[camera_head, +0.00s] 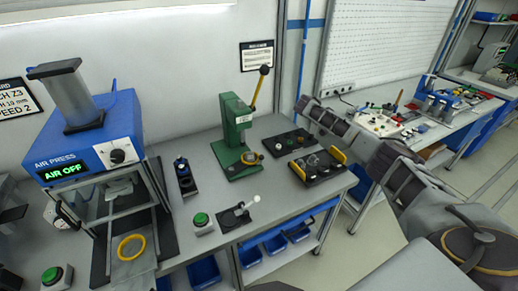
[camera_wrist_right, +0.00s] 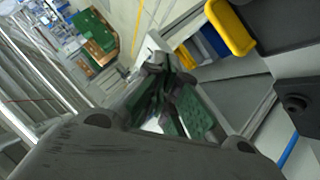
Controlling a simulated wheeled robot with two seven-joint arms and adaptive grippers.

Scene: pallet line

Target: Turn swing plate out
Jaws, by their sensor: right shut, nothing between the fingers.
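A green hand press (camera_head: 238,135) with a raised, black-knobbed lever stands on the grey bench. A round brass-coloured piece (camera_head: 250,158) sits at its base; I cannot tell whether this is the swing plate. A small black fixture (camera_head: 235,217) with a white-knobbed lever lies nearer the bench's front. My right gripper (camera_head: 301,104) is over the back right of the bench, right of the press and apart from it. In the right wrist view its fingers (camera_wrist_right: 158,66) are together and empty. My left gripper is out of view.
A blue air press (camera_head: 88,135) reading AIR OFF stands at the left, with a yellow ring (camera_head: 131,247) below it. A black tray with yellow handles (camera_head: 318,166) and a dark tray (camera_head: 287,143) are at the bench's right. A green button (camera_head: 201,219) is near the front.

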